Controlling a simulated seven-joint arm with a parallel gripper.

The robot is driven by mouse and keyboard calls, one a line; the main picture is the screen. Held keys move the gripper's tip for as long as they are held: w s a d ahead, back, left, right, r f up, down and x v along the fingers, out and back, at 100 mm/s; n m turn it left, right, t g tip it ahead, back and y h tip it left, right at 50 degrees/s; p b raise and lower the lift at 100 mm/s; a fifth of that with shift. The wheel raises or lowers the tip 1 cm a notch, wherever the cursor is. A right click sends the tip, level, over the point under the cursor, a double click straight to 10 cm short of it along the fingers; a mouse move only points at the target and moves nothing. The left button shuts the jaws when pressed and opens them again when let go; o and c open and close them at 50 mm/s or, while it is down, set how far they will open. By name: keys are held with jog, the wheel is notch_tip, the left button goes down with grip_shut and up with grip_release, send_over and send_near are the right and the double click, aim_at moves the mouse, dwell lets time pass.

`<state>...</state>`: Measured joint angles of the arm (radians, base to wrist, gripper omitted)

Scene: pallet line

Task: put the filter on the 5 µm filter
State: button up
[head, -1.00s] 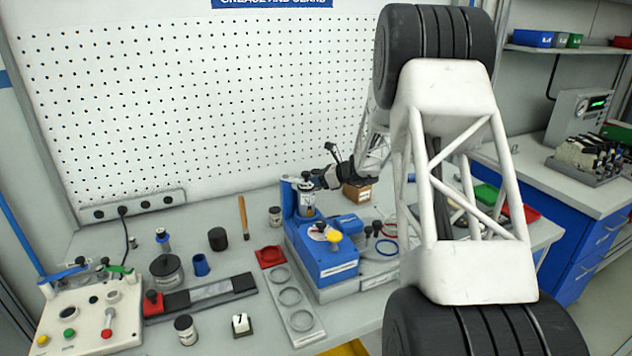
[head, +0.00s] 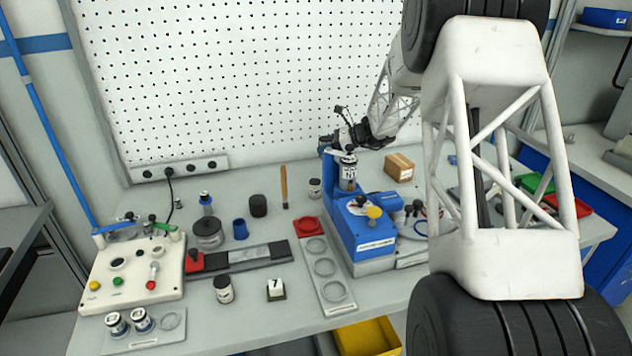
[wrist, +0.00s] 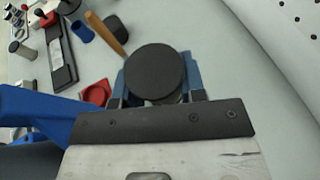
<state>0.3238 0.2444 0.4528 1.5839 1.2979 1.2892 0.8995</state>
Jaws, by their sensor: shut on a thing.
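My gripper (head: 350,146) is shut on a small canister (head: 348,174) with a dark top and a printed label too small to read. It holds the canister upright at the column of the blue machine (head: 368,236); whether the canister touches the machine I cannot tell. In the wrist view the canister's round black top (wrist: 155,72) sits between the blue fingers, and its body is hidden below. Two small labelled canisters, a left one (head: 116,323) and a right one (head: 141,319), stand in a holder at front left. I cannot tell which thing is the 5 µm filter.
A grey plate with ring recesses (head: 304,255) and a red tray (head: 307,226) lie left of the machine. A dark-lidded jar (head: 223,289), a number block (head: 276,289) and a control box (head: 130,275) stand further left. A cardboard box (head: 399,167) stands right of my gripper.

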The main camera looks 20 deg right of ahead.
aim_at(322, 142)
jog(key=shift+n+g+y, duration=0.3)
jog(key=shift+n+g, duration=0.5)
jog(key=shift+g, duration=0.1)
jog(key=a, duration=0.1)
jog(key=a+r, duration=0.1)
jog(key=s+a, duration=0.1)
jog(key=shift+a+r, duration=0.25)
jog(key=shift+a, duration=0.1)
jog(key=shift+f, duration=0.1)
jog(key=shift+f, duration=3.05)
jog(key=shift+f, duration=1.9)
jog(key=shift+f, duration=0.15)
jog(key=o, duration=1)
jog(key=shift+c, duration=0.2)
